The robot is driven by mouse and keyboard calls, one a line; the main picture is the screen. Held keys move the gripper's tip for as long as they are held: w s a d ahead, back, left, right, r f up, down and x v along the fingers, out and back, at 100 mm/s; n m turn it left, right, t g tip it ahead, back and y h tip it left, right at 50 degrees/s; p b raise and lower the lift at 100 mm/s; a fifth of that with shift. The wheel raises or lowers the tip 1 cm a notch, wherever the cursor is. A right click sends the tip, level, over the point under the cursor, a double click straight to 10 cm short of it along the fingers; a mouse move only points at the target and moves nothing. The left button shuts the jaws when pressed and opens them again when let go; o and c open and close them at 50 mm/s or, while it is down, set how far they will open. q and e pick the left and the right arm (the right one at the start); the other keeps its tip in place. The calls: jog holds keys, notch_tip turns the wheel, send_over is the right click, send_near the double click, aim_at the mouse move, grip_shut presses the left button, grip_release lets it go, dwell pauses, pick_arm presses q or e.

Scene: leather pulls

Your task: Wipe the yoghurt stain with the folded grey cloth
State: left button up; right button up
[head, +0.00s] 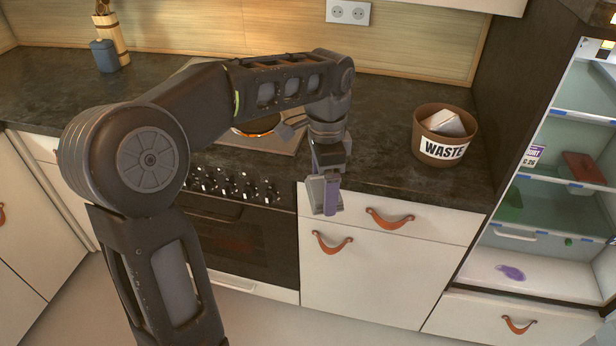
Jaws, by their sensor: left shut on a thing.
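The yoghurt stain (510,272) is a small purple smear on the white floor of the open fridge at the right. My left gripper (324,196) hangs in front of the counter edge, near the middle of the view, well to the left of the stain. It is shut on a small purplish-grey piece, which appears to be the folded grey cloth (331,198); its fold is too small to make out. No other cloth shows. My right gripper is out of view.
A brown waste bin (442,150) with a crumpled white item stands on the dark counter (385,125), between my left gripper and the fridge. The fridge has glass shelves (565,180) above the stain. Drawers with leather pulls (390,218) lie below the counter.

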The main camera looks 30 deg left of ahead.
pick_arm(q)
jog(key=w+d+f+n, duration=0.5)
jog(key=d+f+n, duration=0.4)
jog(key=f, duration=0.1)
jog(key=shift+w+f, duration=0.25)
jog(key=shift+f, duration=0.05)
jog(key=shift+d, duration=0.1)
